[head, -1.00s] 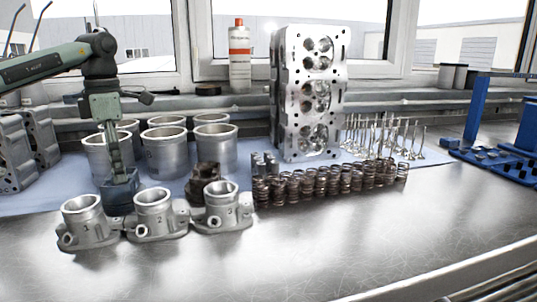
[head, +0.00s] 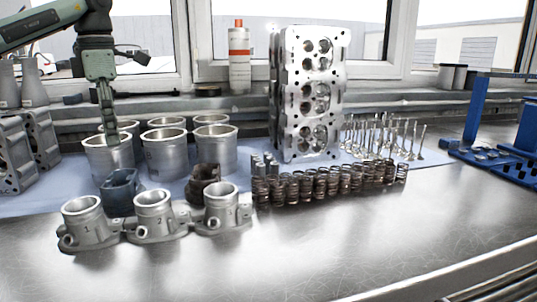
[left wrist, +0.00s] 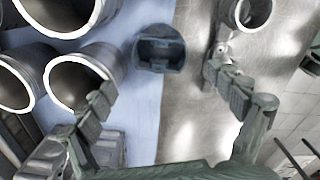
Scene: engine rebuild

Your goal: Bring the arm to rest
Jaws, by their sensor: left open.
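My left gripper (head: 112,136) hangs in the upper left of the head view, above and behind a dark blue-grey hollow part (head: 121,190). In the left wrist view its two fingers (left wrist: 158,92) are spread wide and hold nothing. The blue-grey part (left wrist: 160,48) shows there beyond the fingertips, apart from them, with its open hollow facing the camera. In the head view it stands on the blue mat, behind the front row of numbered housings. My right gripper is in neither view.
Several metal cylinder sleeves (head: 166,155) stand close by the left gripper. Numbered housings (head: 153,215) line the front. A dark brown part (head: 204,184), a row of springs (head: 328,183), upright valves (head: 385,138) and a tall cylinder head (head: 311,93) stand further right. The front bench is clear.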

